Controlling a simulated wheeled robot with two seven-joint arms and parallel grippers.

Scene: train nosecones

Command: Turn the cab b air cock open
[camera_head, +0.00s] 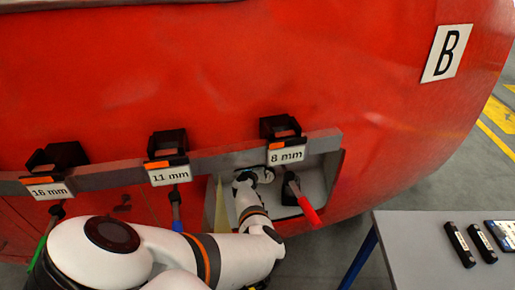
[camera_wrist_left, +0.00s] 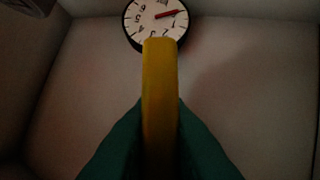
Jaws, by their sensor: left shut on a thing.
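The air cock's yellow handle (camera_wrist_left: 160,85) stands upright in the middle of the left wrist view. The green fingers of my left gripper (camera_wrist_left: 160,130) are shut on it from both sides. The rest of the cock is hidden. A round white gauge (camera_wrist_left: 154,17) with a red needle sits behind the handle's upper end. In the head view my left arm reaches into a pale recess (camera_head: 318,178) in the red nosecone (camera_head: 200,70), left of the white B sign (camera_head: 447,53). The fingers cannot be made out there. My right gripper is not in view.
A red-handled tool (camera_head: 306,206) hangs from the 8 mm holder (camera_head: 280,128), close right of my gripper. Holders marked 11 mm (camera_head: 167,143) and 16 mm (camera_head: 57,156) are further left on a grey rail. A grey table (camera_head: 420,255) stands at lower right.

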